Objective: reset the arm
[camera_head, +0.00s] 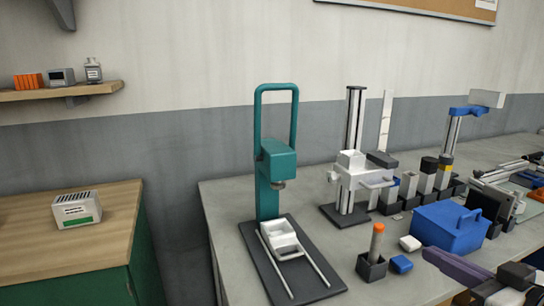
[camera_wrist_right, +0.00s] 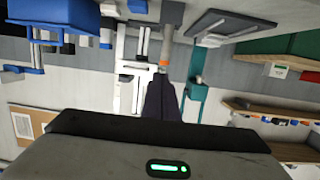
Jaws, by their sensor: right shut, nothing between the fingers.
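My right gripper (camera_head: 428,254) comes in at the lower right of the head view, over the table's front part. Its dark fingers are shut with nothing between them. They point left, in front of the blue box (camera_head: 447,228) and to the right of the small blue block (camera_head: 401,264). In the right wrist view, which is upside down, the shut fingers (camera_wrist_right: 161,80) show at the middle. My left gripper is in neither view.
A teal press (camera_head: 277,160) with a dark base stands on the grey table (camera_head: 226,215). An orange-capped cylinder (camera_head: 377,241) stands in a dark holder (camera_head: 371,267). A white stand (camera_head: 350,180) and several dark-topped blocks are behind. A wooden cabinet (camera_head: 40,245) is left.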

